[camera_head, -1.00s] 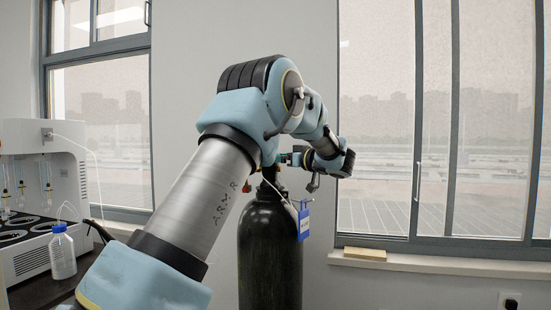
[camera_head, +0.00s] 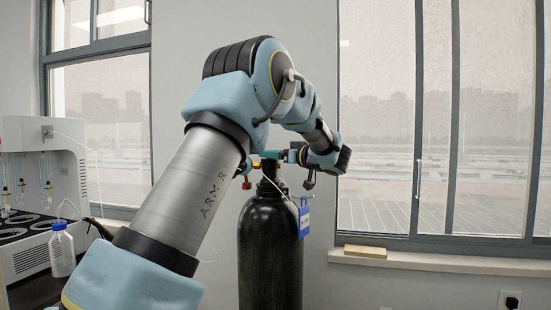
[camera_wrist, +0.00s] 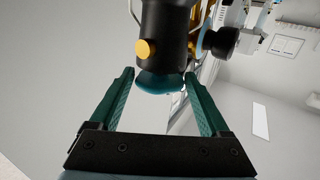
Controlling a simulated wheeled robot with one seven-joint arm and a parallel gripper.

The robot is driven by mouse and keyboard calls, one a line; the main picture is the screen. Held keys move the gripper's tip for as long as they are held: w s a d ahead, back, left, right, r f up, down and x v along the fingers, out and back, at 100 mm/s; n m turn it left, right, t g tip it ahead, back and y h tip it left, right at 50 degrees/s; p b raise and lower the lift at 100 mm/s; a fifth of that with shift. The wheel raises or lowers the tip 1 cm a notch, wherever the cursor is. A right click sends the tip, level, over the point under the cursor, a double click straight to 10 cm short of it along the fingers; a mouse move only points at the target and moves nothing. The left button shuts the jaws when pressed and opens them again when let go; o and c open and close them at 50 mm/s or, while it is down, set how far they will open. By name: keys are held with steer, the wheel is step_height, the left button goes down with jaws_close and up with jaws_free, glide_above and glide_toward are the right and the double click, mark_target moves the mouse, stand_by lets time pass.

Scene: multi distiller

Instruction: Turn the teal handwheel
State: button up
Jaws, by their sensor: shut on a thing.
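The teal handwheel (camera_wrist: 160,83) shows in the wrist view as a rounded teal disc at the end of a black cylindrical valve body (camera_wrist: 166,30) with a brass knob. My gripper (camera_wrist: 158,77) has its green fingertips on either side of the handwheel, shut on its rim. In the head view, my gripper (camera_head: 270,154) is small at the top of a dark gas cylinder (camera_head: 270,250), reaching in from the right. The handwheel cannot be told apart from the fingers there, and my arm covers part of the valve area.
A blue tag (camera_head: 304,219) hangs on the cylinder's right shoulder. A white lab instrument (camera_head: 40,165) and a blue-capped bottle (camera_head: 62,250) stand at the left. A window with a sill (camera_head: 430,262) is behind at the right.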

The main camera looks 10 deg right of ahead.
steer(key=m+t+h+b, duration=0.1)
steer(key=m+h+b, duration=0.1)
steer(key=h, duration=0.2)
steer(key=a+m+t+h+b, duration=0.1)
steer(key=m+h+b, duration=0.2)
steer(key=shift+s+a+f+h, duration=0.1)
steer(key=shift+s+f+h, duration=0.1)
steer(key=shift+h, duration=0.2)
steer(key=shift+r+m+h+b, duration=0.1)
steer(key=shift+m+h+b, duration=0.75)
steer(key=shift+h, duration=0.25)
steer(key=shift+r+h, duration=0.1)
steer(key=shift+h, duration=0.2)
steer(key=o, duration=1.2)
steer(key=shift+w, duration=0.1)
steer(key=s+a+b, duration=0.1)
steer(key=s+b, duration=0.1)
steer(key=s, duration=0.8)
steer(key=shift+s+a+b, duration=0.2)
steer(key=shift+s+b, duration=0.1)
steer(key=shift+s, duration=0.1)
